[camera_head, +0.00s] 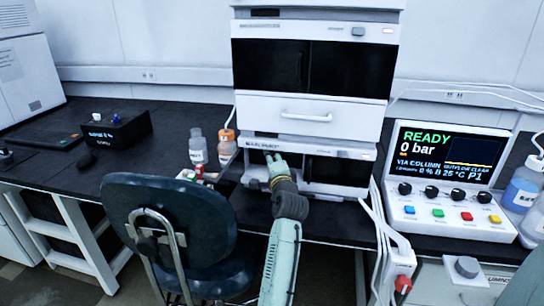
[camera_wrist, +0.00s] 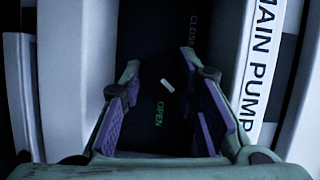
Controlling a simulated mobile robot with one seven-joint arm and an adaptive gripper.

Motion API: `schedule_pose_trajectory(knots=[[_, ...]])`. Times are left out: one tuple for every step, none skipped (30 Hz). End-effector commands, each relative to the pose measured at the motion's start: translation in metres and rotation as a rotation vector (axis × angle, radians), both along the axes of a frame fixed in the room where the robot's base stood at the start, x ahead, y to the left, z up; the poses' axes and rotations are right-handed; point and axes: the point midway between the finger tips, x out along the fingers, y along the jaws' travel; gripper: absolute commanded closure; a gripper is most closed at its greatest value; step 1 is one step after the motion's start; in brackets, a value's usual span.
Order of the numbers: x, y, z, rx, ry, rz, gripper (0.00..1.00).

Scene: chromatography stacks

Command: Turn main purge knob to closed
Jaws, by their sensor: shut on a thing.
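The main purge knob (camera_wrist: 153,75) is a dark round knob in the wrist view, hard to make out against the black panel. A short white mark on it sits tilted, near the green OPEN lettering (camera_wrist: 158,113). Dim CLOSED lettering (camera_wrist: 193,35) runs up the panel above and to the right. My gripper (camera_wrist: 160,78) is shut on the knob, with a purple-padded finger on each side of it. In the head view my gripper (camera_head: 276,165) reaches into the dark front of the lowest stack module, the main pump (camera_head: 298,147), and hides the knob.
A blue chair (camera_head: 165,215) stands left of my arm. Bottles (camera_head: 198,147) stand left of the stack. A control box (camera_head: 445,180) reads READY, 0 bar at right, with white cables (camera_head: 378,215) beside it. More bottles (camera_head: 524,183) stand at far right.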

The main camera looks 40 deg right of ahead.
Motion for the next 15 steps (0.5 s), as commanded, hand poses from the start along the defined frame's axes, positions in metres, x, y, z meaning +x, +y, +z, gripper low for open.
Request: schedule_pose_trajectory(knots=[[-0.0003, -0.0002, 0.002, -0.017, 0.023, -0.001, 0.99], [-0.0002, -0.0001, 0.0019, -0.028, 0.036, 0.0, 0.99], [0.0, 0.0001, 0.0016, -0.043, 0.053, 0.0, 0.99], [0.0, 0.0001, 0.0014, -0.051, 0.064, 0.0, 0.99], [0.0, 0.0001, 0.0013, -0.06, 0.073, 0.0, 0.99], [0.0002, 0.0003, 0.0012, -0.071, 0.085, 0.0, 0.99], [0.0002, 0.0002, 0.0011, -0.078, 0.094, 0.0, 0.99], [0.0002, 0.0003, 0.001, -0.083, 0.101, 0.001, 0.99], [0.0002, 0.0003, 0.0007, -0.092, 0.11, 0.001, 0.99], [0.0002, 0.0003, 0.0005, -0.097, 0.117, 0.001, 0.99], [0.0002, 0.0003, 0.0003, -0.1, 0.121, 0.0, 0.99], [0.0001, 0.0002, 0.0001, -0.104, 0.126, 0.0, 0.99], [0.0, 0.0001, 0.0, -0.107, 0.13, 0.0, 0.99], [0.0, 0.0, -0.0002, -0.11, 0.132, 0.0, 0.99], [0.0, 0.0, -0.0003, -0.112, 0.135, 0.0, 0.99]])
